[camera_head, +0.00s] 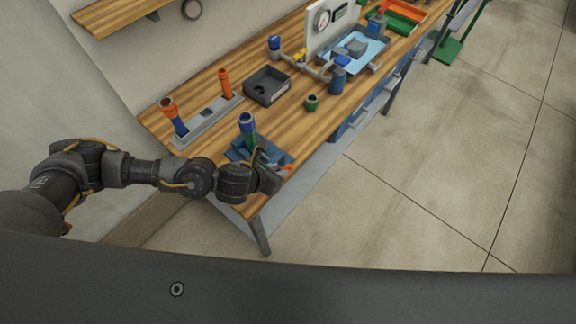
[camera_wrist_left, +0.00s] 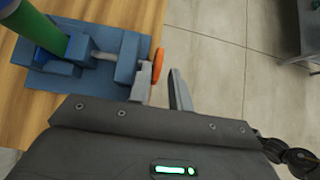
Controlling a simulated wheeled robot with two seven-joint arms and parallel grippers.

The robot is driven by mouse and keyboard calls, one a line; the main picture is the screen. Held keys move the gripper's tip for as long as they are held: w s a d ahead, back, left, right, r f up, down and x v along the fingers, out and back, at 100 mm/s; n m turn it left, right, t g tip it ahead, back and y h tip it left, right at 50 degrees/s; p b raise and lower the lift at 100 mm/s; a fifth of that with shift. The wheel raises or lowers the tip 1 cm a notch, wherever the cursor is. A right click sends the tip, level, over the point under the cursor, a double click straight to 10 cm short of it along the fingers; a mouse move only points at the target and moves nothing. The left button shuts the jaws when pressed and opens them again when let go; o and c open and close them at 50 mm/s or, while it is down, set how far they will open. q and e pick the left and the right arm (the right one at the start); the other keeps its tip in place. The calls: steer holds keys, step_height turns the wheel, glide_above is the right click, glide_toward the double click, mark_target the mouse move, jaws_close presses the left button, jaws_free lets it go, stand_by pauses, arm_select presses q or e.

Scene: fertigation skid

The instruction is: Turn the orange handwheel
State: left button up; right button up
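The orange handwheel (camera_wrist_left: 158,65) shows nearly edge-on in the left wrist view, at the end of a blue vise (camera_wrist_left: 125,60). A green and blue upright cylinder (camera_wrist_left: 70,40) stands in the vise. In the head view, the vise (camera_head: 240,153) is at the bench's near end, and my left arm partly hides it. My left gripper (camera_wrist_left: 162,82) is open, with one finger on each side of the wheel's near edge. The left finger looks close to the wheel; I cannot tell whether it touches. It also shows in the head view (camera_head: 272,170). My right gripper is not in view.
On the wooden bench, a grey rack (camera_head: 205,122) with orange-topped parts and a dark tray (camera_head: 266,86) stand beyond the vise. A small green fitting (camera_head: 311,103) and a gauge panel (camera_head: 322,30) are farther along.

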mark_target(287, 168)
arm_select(q)
steer(key=p+x, duration=0.1)
steer(key=x, duration=0.5)
steer(key=shift+w+d+f, duration=0.1)
steer(key=shift+w+f, duration=0.1)
steer(key=shift+w, duration=0.05)
jaws_close()
steer(key=shift+d, duration=0.1)
